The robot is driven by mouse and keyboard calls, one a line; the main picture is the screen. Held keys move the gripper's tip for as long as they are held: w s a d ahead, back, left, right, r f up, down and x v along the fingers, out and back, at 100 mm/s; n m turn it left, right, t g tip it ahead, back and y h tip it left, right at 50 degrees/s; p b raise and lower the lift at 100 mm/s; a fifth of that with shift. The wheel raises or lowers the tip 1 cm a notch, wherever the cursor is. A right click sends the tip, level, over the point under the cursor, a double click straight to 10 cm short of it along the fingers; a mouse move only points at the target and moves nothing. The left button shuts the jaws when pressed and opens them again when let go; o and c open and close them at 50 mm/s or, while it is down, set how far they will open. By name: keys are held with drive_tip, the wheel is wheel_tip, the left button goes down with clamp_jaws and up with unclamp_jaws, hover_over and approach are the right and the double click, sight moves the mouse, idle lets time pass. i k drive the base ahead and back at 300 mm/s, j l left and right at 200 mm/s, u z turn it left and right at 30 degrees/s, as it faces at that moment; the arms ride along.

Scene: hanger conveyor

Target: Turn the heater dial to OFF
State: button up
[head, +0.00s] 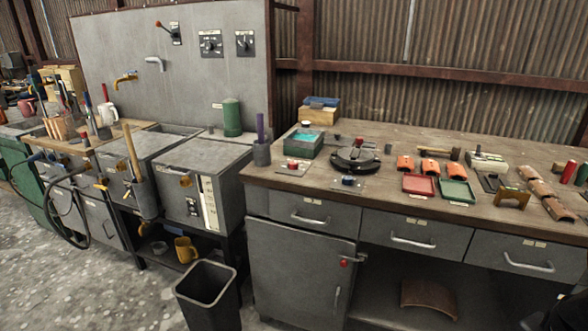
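Two dark control plates are on the upright grey panel at the back left. The left plate (211,43) carries a dial-like knob and small markings. The right plate (244,42) also carries a knob with a pale pointer. I cannot tell which one is the heater dial, and the labels and pointer settings are too small to read. A grey box unit (192,180) below has a pale strip with small controls on its front. My gripper is not clearly in view; only a dark shape cut off at the lower right corner shows.
A red-knobbed lever (168,32) and taps (126,78) are on the same panel. Grey tanks stand below it. A black bin (208,295) stands on the floor before them. The wooden workbench (300,215) at right holds trays and tools. Floor at lower left is clear.

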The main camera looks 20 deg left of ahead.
sight(292, 164)
drive_tip(key=i+u, duration=0.1)
drive_tip(key=u, duration=0.3)
drive_tip(key=i+u, duration=0.15)
drive_tip(key=u, duration=0.25)
drive_tip(key=i+u, duration=0.1)
drive_tip(key=u, duration=0.3)
drive_tip(key=i+l+u, duration=0.25)
drive_tip(key=i+l, duration=0.2)
drive_tip(key=i, duration=0.2)
drive_tip(key=i+l+u, duration=0.3)
drive_tip(key=i+l, duration=0.3)
